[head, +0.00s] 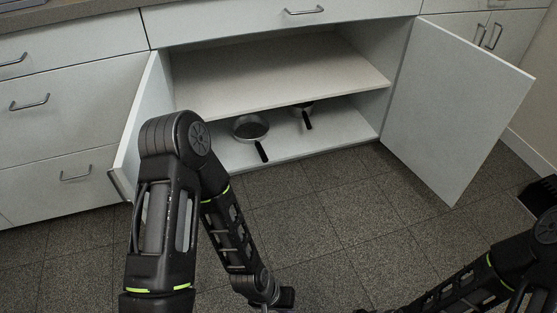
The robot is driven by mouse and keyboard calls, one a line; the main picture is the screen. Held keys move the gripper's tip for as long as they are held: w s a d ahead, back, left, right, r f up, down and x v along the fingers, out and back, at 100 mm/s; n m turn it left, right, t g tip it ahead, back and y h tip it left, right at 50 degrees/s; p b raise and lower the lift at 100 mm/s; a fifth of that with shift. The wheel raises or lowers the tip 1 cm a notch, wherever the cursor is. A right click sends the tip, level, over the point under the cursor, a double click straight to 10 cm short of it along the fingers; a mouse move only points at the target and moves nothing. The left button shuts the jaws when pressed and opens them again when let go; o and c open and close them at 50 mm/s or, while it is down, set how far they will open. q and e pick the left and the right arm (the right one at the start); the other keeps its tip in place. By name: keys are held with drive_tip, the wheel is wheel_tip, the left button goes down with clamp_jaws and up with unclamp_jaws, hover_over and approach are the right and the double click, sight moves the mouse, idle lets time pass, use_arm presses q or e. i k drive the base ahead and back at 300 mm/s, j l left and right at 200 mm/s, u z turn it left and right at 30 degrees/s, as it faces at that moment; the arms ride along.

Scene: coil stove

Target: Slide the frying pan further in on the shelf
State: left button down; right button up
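A frying pan (250,127) with a dark inside and light rim sits on the lower shelf (342,140) of an open cabinet. Its black handle points out toward the shelf's front edge. My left arm stands in front of the cabinet's left side, bends at the elbow and runs down to the bottom edge of the head view. My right arm comes in from the lower right. Both arms' ends are at the bottom edge, well away from the pan, and their grippers are cut off by the frame.
A second pan (303,106) with a black handle sits right of the frying pan, partly hidden under the upper shelf (270,75). The left door (143,125) and right door (455,110) stand open. Tiled floor (330,215) in front is clear.

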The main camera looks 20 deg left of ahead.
sight(248, 130)
drive_tip(key=u, duration=2.3)
drive_tip(key=l, duration=1.45)
drive_tip(key=k+l, duration=0.1)
drive_tip(key=l, duration=1.35)
drive_tip(key=i, duration=0.5)
